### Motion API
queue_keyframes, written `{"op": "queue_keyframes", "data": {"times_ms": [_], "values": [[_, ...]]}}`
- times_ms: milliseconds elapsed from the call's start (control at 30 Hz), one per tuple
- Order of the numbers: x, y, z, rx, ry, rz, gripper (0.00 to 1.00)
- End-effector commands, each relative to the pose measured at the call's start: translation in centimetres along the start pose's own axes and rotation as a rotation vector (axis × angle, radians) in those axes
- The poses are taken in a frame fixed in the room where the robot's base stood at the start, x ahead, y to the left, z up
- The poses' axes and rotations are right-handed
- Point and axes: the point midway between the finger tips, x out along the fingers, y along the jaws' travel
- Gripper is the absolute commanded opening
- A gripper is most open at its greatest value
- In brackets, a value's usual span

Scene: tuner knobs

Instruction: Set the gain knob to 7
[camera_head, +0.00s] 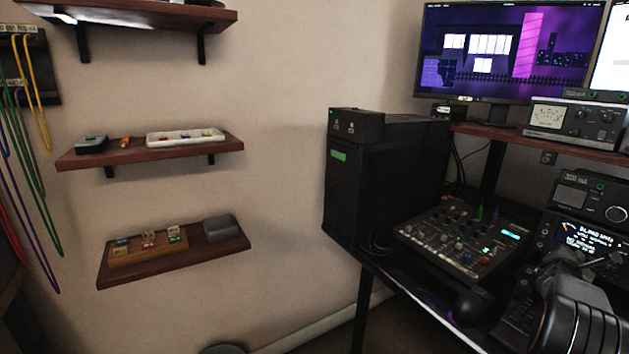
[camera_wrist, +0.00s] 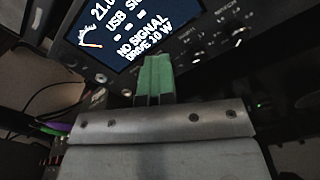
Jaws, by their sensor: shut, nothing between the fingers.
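A dark radio (camera_head: 586,234) with a lit screen stands at the right of the desk in the head view. In the wrist view its screen (camera_wrist: 118,30) reads "USB", "NO SIGNAL" and "DRIVE 10 W". Small knobs (camera_wrist: 212,42) with tiny white labels sit right of the screen. I cannot tell which knob is gain or read its setting. My gripper (camera_wrist: 155,62) is shut and empty, its green fingers together just in front of the radio's lower edge. I cannot tell whether the tips touch the panel. In the head view my arm hides part of the radio's front.
A mixer (camera_head: 465,240) with several small knobs lies left of the radio. A meter unit (camera_head: 573,122) stands on the desk's upper shelf (camera_head: 500,135), below a monitor (camera_head: 505,50). A black case (camera_head: 385,180) stands left of the mixer. Wall shelves (camera_head: 150,153) hang further left.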

Motion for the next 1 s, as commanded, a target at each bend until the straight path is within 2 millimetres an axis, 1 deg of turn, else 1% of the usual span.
{"op": "queue_keyframes", "data": {"times_ms": [33, 400, 1000], "values": [[0.3, -1.8, -0.25, 0.0, 0.001, -0.026, 0.0], [0.42, -2.24, -0.41, 0.001, 0.004, -0.03, 0.0], [0.51, -2.42, -0.47, 0.002, 0.007, -0.032, 0.0]]}}
